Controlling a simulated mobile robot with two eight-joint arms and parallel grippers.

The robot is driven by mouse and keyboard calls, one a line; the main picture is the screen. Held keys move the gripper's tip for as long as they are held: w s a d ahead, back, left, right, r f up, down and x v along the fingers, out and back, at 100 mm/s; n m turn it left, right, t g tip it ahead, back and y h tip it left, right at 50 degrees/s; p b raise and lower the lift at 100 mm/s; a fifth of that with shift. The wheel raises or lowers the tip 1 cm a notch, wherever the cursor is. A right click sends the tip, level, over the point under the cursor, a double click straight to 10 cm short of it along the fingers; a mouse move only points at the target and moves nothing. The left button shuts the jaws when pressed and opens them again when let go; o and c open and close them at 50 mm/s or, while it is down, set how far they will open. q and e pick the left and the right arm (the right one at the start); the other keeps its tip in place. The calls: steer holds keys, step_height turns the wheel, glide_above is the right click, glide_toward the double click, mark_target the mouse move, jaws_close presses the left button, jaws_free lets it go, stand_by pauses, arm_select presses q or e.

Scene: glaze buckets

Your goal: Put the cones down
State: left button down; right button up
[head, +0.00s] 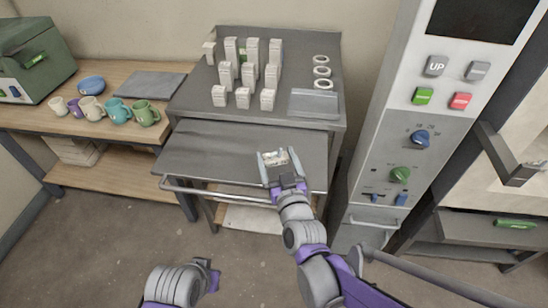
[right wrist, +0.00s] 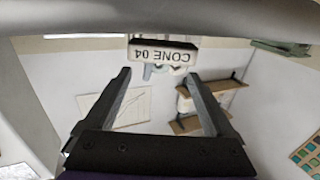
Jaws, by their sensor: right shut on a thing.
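Several white cone blocks (head: 249,50) stand upright in rows on the grey bench top (head: 195,103). My right gripper (head: 276,157) is over a grey pull-out shelf (head: 200,150) in front of the bench. It is shut on a small white block with a label (head: 277,158). In the right wrist view this block (right wrist: 162,51) reads "CONE 04" upside down, by the fingertips (right wrist: 158,74). Whether it touches the shelf, I cannot tell. Part of my left arm shows at the bottom of the head view, with its gripper (head: 207,273) low; its fingers do not show clearly.
Rings (head: 321,71) and a grey tray (head: 314,104) are at the right of the bench top. A bar (head: 220,193) runs along the shelf's front. A control cabinet (head: 395,145) stands right. Mugs (head: 117,110) stand on a wooden table left. The shelf's left part is bare.

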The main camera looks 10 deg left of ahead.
mark_target(275, 159)
steer(key=shift+w+a+f+b, duration=0.15)
steer(key=shift+w+a+f, duration=0.1)
steer(key=shift+w+f, duration=0.35)
steer(key=shift+w+a+f+b, duration=0.15)
steer(key=shift+w+a+f, duration=0.1)
steer(key=shift+w+f, duration=0.3)
steer(key=shift+r, duration=0.1)
steer(key=shift+f, duration=0.25)
steer(key=o, duration=1.1)
steer(key=shift+r, duration=0.15)
steer(key=shift+r, duration=0.25)
steer(key=v, duration=1.2)
steer(key=shift+f+p, duration=0.1)
steer(key=shift+p, duration=0.2)
